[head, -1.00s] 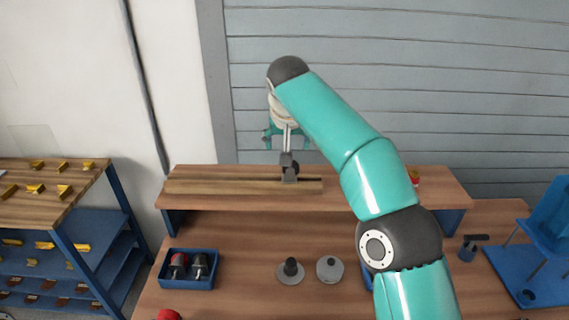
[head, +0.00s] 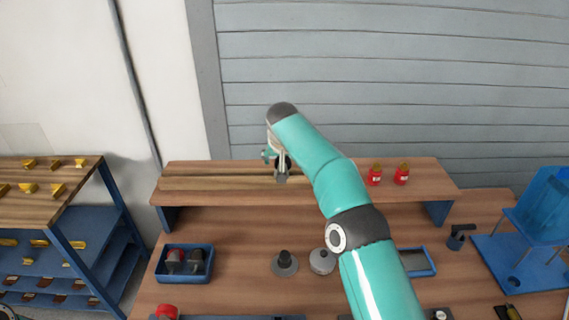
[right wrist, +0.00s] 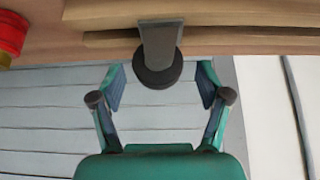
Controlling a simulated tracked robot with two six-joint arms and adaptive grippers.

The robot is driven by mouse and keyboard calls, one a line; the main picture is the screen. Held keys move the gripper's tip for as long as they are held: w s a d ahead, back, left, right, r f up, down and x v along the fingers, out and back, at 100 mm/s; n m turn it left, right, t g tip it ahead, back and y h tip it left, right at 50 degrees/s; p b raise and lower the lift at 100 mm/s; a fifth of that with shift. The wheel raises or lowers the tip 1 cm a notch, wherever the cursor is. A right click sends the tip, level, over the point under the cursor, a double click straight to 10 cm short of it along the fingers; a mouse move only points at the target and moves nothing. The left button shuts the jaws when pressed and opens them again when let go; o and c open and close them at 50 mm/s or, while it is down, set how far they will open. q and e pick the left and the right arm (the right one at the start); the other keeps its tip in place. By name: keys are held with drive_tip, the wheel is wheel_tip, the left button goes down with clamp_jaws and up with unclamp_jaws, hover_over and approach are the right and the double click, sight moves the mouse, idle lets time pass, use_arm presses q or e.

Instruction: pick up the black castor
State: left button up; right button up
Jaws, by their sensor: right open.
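The black castor stands on the raised wooden shelf, small and partly covered by my right gripper in the head view (head: 282,177). In the right wrist view the castor (right wrist: 158,72) shows a grey bracket and a round black wheel. My right gripper (right wrist: 161,86) is open, with one finger on each side of the wheel and a visible gap at both sides. In the head view my right gripper (head: 275,156) is small, just above the castor. My left gripper is not in view.
Two red bottles (head: 375,175) stand on the shelf (head: 435,183) to the right of my arm. Wooden strips (head: 215,176) lie along the shelf's left part. Below are a blue bin (head: 160,277), grey round parts and a blue tray. A grey slatted wall rises behind.

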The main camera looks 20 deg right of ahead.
drive_tip(key=shift+p+x, duration=0.4)
drive_tip(key=shift+x, duration=0.95)
drive_tip(key=c, duration=1.3)
